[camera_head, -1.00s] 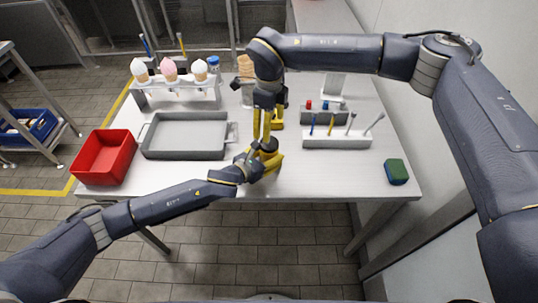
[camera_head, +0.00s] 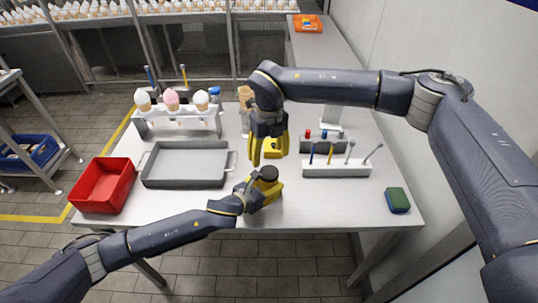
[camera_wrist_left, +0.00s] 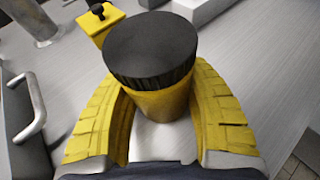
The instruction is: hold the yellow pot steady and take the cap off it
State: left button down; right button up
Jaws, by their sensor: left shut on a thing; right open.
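The yellow pot (camera_wrist_left: 160,104) stands upright on the table with its wide black cap (camera_wrist_left: 150,48) on top, seen closely in the left wrist view. In the head view the black cap (camera_head: 268,173) shows above my left gripper (camera_head: 263,190). The left gripper's yellow fingers curve around both sides of the pot, shut on it below the cap. My right gripper (camera_head: 270,157) is open and empty, its fingers pointing down just behind and above the pot, apart from the cap.
A yellow block with a black knob (camera_wrist_left: 100,22) sits behind the pot. A grey tray (camera_head: 186,183) and a red bin (camera_head: 103,186) stand to the left. A tool rack (camera_head: 336,170) and a green-blue sponge (camera_head: 398,200) are to the right. The table's front edge is close.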

aim_at(269, 172)
jog(key=m, duration=1.2)
jog(key=shift+f+m, duration=0.1)
jog(key=shift+m, duration=0.2)
jog(key=m, duration=1)
jog(key=shift+f+m, duration=0.15)
jog(key=shift+m, duration=0.25)
jog(key=shift+f, duration=3.95)
jog(key=shift+c, duration=0.5)
